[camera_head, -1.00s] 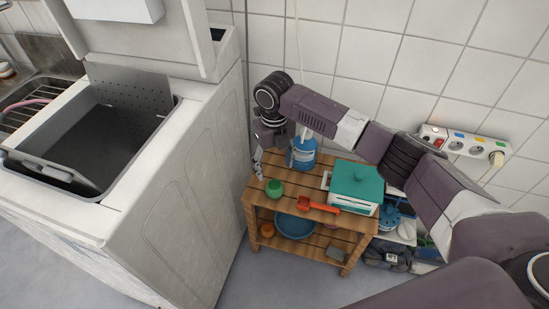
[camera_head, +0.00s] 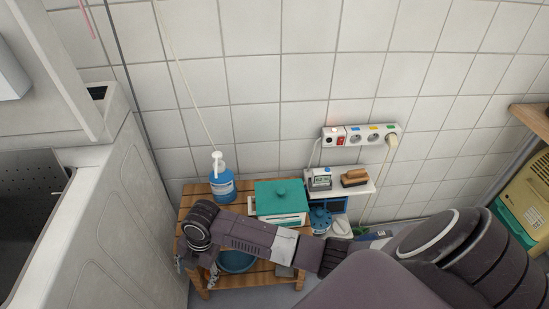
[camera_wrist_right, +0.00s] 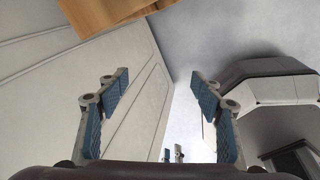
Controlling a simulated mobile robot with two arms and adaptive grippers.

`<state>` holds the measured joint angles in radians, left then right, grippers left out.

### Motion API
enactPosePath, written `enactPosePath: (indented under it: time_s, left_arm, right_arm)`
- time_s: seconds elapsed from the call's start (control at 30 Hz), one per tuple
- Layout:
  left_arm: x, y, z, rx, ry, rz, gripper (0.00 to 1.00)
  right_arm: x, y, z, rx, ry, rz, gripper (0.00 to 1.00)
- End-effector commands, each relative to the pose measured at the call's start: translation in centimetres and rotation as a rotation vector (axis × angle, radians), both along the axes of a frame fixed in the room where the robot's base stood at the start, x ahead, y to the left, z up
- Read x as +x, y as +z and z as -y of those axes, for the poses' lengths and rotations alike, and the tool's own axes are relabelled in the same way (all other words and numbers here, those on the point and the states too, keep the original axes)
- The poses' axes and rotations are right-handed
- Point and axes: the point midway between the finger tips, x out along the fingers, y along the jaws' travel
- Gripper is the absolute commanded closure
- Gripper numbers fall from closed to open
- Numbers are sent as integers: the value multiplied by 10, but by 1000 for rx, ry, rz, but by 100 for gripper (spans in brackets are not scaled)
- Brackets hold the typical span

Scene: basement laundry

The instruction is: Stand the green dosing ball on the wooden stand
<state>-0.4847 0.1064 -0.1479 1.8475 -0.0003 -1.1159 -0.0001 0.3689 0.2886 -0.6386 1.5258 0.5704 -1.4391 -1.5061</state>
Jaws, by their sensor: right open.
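The wooden stand (camera_head: 195,190) is a slatted two-level shelf against the tiled wall. Its edge also shows at the top left of the right wrist view (camera_wrist_right: 110,12). My right gripper (camera_head: 197,273) is in front of the stand's left side, pointing down. In the right wrist view its fingers (camera_wrist_right: 160,92) are wide apart with nothing between them. The green dosing ball is not visible now; my right arm covers part of the stand's top.
On the stand are a blue pump bottle (camera_head: 222,185) and a teal-lidded white box (camera_head: 281,200); a blue basin (camera_head: 236,262) sits below. The white washer (camera_head: 100,190) is close on the left. A small wall shelf (camera_head: 345,189) and power strip (camera_head: 361,135) are to the right.

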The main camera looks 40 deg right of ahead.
Motion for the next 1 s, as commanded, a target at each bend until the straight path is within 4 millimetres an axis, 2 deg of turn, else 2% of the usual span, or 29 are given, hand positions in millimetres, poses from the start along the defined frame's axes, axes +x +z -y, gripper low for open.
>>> enactPosePath:
  time_s: [0.03,0.17,0.27,0.4,0.6,0.7,0.8,1.0]
  left_arm:
    - [0,0,0,0,0,0,70]
    - [0,0,0,0,0,0,70]
    - [0,0,0,0,0,-1,70]
    - [0,0,0,0,0,-1,70]
    - [0,0,0,0,1,-1,70]
    - [0,0,0,0,1,-2,70]
    - [0,0,0,0,1,-2,70]
    - [-1,0,0,0,1,-2,70]
  right_arm:
    - [-18,-14,-3,32,-135,-27,40]
    - [-50,-41,3,95,-510,-81,40]
    - [-77,-59,16,133,-805,-120,40]
    - [-120,-82,45,167,-1218,-163,40]
    - [-177,-101,94,185,-1681,-168,40]
    - [-194,-104,110,186,-1811,-160,40]
    - [-201,-105,118,191,-1873,-153,40]
    - [-203,-105,119,191,-1889,-151,40]
